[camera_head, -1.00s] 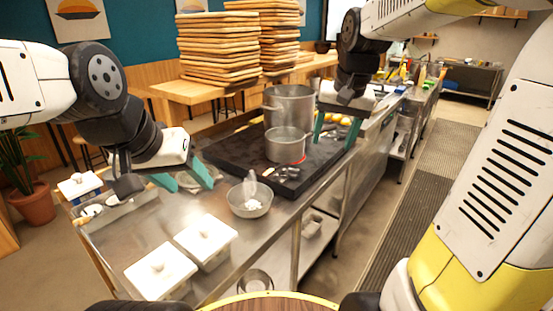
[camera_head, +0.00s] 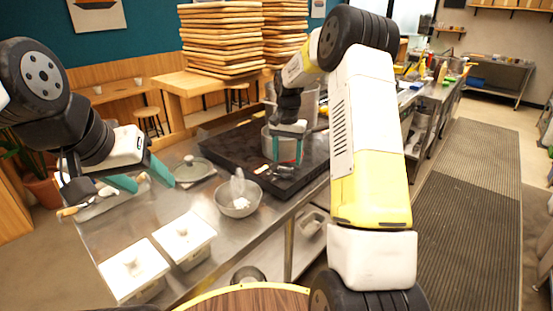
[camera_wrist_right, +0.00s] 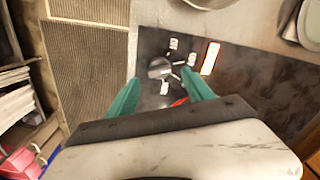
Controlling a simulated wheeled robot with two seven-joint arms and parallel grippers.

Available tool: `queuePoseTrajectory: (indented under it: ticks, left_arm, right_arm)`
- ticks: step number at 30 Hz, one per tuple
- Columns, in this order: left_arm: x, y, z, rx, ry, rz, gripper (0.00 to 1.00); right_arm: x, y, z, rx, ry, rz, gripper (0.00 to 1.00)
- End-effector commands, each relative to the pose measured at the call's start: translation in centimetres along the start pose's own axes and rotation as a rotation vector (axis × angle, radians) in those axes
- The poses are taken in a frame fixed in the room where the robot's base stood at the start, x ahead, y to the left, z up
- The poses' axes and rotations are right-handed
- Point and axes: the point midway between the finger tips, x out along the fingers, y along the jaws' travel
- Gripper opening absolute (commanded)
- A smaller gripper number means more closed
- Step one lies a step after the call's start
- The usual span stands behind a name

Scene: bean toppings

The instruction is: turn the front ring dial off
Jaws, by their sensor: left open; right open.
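The black cooktop (camera_head: 228,148) lies on the steel counter. A round dark dial (camera_wrist_right: 160,68) with a silvery face sits on its front part, with small white markings around it. My right gripper (camera_head: 288,162) is open above the front of the cooktop. In the right wrist view its teal fingers (camera_wrist_right: 160,84) point towards the dial, one on each side; I cannot tell whether they touch it. A bit of red glow (camera_wrist_right: 179,102) shows between the fingers. A lit orange-edged display (camera_wrist_right: 210,58) is beside the dial. My left gripper (camera_head: 152,183) is open and empty over the counter's left side.
A small pot (camera_head: 268,138) stands behind my right gripper, with a larger pot (camera_head: 308,100) behind it. A metal bowl (camera_head: 238,205), a lid (camera_head: 193,169) and white lidded containers (camera_head: 184,236) occupy the counter nearer me.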

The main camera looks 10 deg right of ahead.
Motion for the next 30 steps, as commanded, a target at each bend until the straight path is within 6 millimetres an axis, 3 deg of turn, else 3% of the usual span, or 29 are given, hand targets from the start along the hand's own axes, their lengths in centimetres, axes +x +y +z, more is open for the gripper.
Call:
queuePoseTrajectory:
  ticks: [6, 17, 26, 30]
  left_arm:
    - [0.0, 0.0, 0.0, 0.0, 0.0, 0.0, 0.55]
    - [0.0, 0.0, 0.0, 0.0, 0.0, 0.0, 0.55]
    - [0.0, 0.0, 0.0, 0.0, 0.0, 0.0, 0.55]
    - [0.0, 0.0, 0.0, 0.0, 0.0, 0.0, 0.55]
  right_arm:
    - [2.8, 0.0, 0.0, 0.0, 0.0, 0.0, 0.6]
    - [3.5, 0.0, 0.0, 0.0, 0.001, -0.001, 0.6]
    - [3.5, 0.0, 0.0, 0.0, 0.001, -0.001, 0.03]
    - [3.4, 0.0, 0.0, -0.003, 0.001, -0.001, 0.0]
